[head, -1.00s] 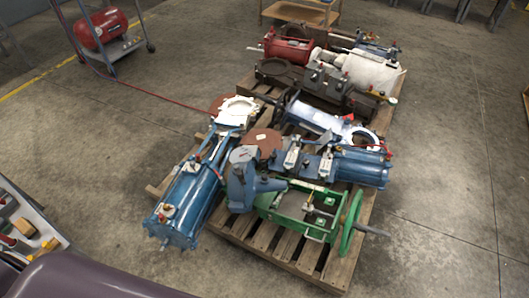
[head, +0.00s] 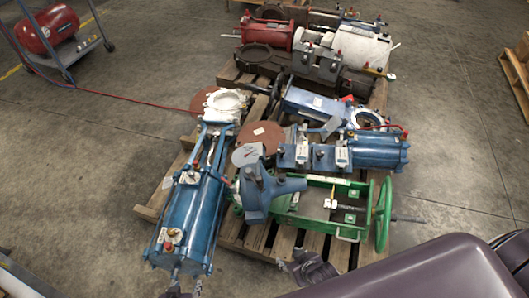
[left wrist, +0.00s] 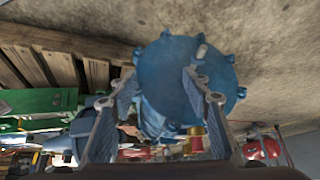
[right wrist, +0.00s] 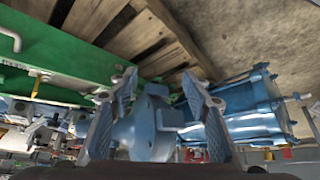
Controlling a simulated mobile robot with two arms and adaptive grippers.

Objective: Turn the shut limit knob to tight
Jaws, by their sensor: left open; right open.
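The shut limit knob cannot be singled out; its label and setting are too small to read. A long blue actuator (head: 188,215) lies at the pallet's left, with small fittings (head: 168,240) at its near end. My left gripper (head: 184,288) is open at the bottom edge, near that end; in the left wrist view (left wrist: 163,92) the blue round end cap (left wrist: 205,65) stands beyond its fingers. My right gripper (head: 308,266) is open before the pallet's front edge. In the right wrist view a blue tapered body (right wrist: 148,130) shows between its fingers (right wrist: 158,88).
A green valve frame (head: 295,222) with a green handwheel (head: 383,215) lies beside a blue-grey body (head: 260,195) on the wooden pallet (head: 255,238). Another blue cylinder (head: 376,150) lies behind. A red compressor (head: 45,30) stands back left.

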